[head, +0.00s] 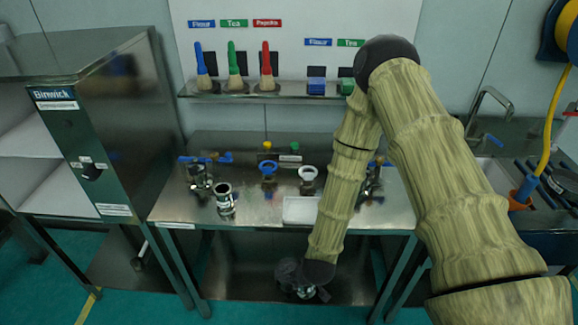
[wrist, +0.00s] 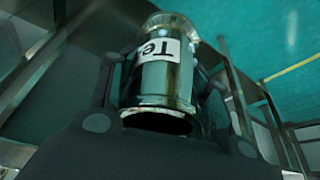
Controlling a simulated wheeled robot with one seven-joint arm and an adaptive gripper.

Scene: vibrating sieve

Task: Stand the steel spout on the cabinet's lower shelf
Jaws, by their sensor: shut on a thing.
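My gripper (wrist: 160,110) is shut on a steel spout (wrist: 165,78), a shiny cylinder with a white label reading "Te…" in the wrist view. In the head view my gripper (head: 303,284) is low, at the level of the bench's under-shelf. The spout (head: 306,292) is mostly hidden there by the gripper. I cannot tell whether it touches any surface. The steel cabinet marked "Binwick" (head: 122,130) stands at the left, with pale open compartments on its left side.
The steel bench (head: 190,221) carries another steel cylinder (head: 226,203), blue and white rings and a white tray (head: 300,211). Its under-shelf (head: 245,270) looks bare left of my gripper. A wall shelf (head: 210,93) holds coloured brushes. A sink area is at the right.

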